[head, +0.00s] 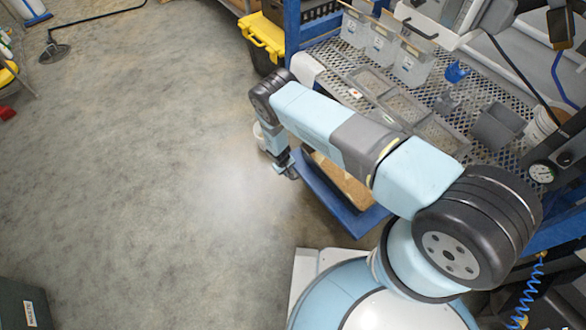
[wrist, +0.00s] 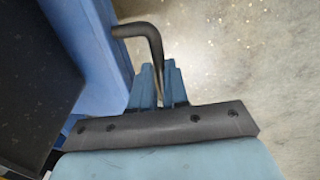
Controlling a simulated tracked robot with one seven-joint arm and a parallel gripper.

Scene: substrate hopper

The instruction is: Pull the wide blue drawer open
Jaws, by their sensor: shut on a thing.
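The wide blue drawer (head: 322,197) stands out from under the perforated bench in the head view, with part of its brown inside showing behind my forearm. Its blue front (wrist: 98,45) fills the left of the wrist view. A dark bent bar handle (wrist: 148,32) sticks out from that front. My gripper (wrist: 158,82) is shut on the handle's bent end, between its two blue fingers. In the head view my gripper (head: 287,168) is small and partly hidden at the drawer's outer edge.
Bare concrete floor (head: 150,170) lies open to the left of the drawer. The bench top (head: 350,62) holds clear bins, trays and a grey cup. A yellow-lidded box (head: 262,38) stands beyond. A dark green box (head: 22,305) is at the lower left.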

